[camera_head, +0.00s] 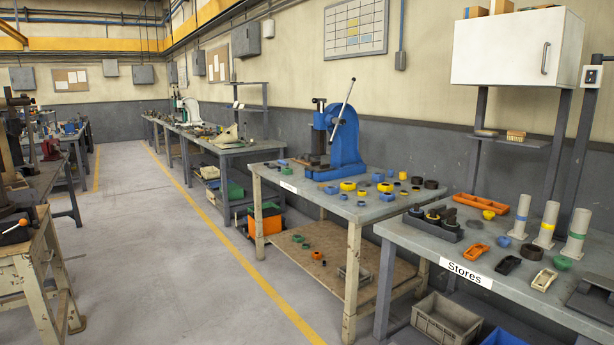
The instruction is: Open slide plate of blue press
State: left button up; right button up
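The blue press (346,143) stands on the middle grey-topped workbench, towards its back left. Its lever, a pale bar with a dark knob, tilts up to the right. A dark upright ram section shows on the press's left side, above a dark plate (313,160) at its base. The plate is small at this distance, and I cannot tell whether it is open or closed. Neither of my grippers shows in the view.
Blue, yellow and dark rings lie on the press's bench (352,208). At the right, the Stores bench (500,259) holds an orange tray (484,205) and ringed grey posts. A wooden-legged bench (28,241) stands at the left. The floor aisle (165,260) between is clear.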

aim_at(316, 169)
jog(key=i+l+u, duration=0.1)
jog(key=i, duration=0.75)
jog(key=i+l, duration=0.15)
jog(key=i, duration=0.7)
jog(key=u, duration=0.05)
